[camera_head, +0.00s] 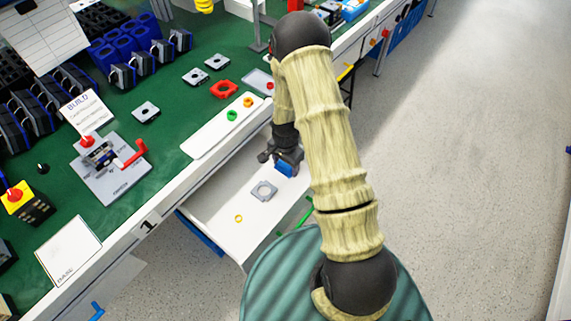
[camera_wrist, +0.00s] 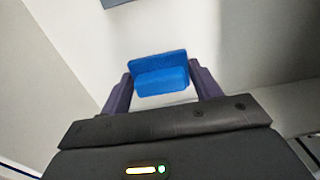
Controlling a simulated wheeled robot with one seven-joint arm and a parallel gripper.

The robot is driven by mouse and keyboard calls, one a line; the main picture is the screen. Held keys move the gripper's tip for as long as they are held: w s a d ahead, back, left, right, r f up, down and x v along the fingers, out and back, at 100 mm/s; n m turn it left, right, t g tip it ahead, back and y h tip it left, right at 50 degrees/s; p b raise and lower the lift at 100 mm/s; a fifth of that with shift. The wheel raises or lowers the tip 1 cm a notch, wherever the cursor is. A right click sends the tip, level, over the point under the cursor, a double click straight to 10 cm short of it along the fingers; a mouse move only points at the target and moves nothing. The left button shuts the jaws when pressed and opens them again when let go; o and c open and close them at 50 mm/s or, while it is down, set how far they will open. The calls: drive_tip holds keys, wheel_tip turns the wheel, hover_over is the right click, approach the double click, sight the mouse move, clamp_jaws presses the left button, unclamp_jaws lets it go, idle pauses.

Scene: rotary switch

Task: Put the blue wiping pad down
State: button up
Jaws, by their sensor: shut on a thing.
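The blue wiping pad (camera_wrist: 160,76) is between the two fingers of my gripper (camera_wrist: 162,90) in the wrist view. My gripper is shut on it. In the head view my gripper (camera_head: 287,160) is over the far part of the open white drawer (camera_head: 213,204), and the blue pad (camera_head: 286,169) shows at its fingers. Whether the pad touches the drawer floor, I cannot tell. A grey square part with a round hole (camera_head: 264,190) and a small yellow ring (camera_head: 238,218) lie in the drawer, nearer than the pad.
The green bench (camera_head: 180,115) carries a white strip (camera_head: 215,128) with small coloured parts, a red-handled fixture (camera_head: 112,168), several grey blocks and blue-black bins. The drawer sticks out below the bench edge. The floor to the right (camera_head: 470,150) is clear.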

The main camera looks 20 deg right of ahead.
sight(285, 164)
drive_tip(key=shift+f, duration=0.25)
drive_tip(key=o, duration=1)
drive_tip(key=shift+s, duration=0.1)
wheel_tip(285, 164, up, 13)
drive_tip(key=p, duration=0.1)
drive_tip(key=shift+f, duration=0.2)
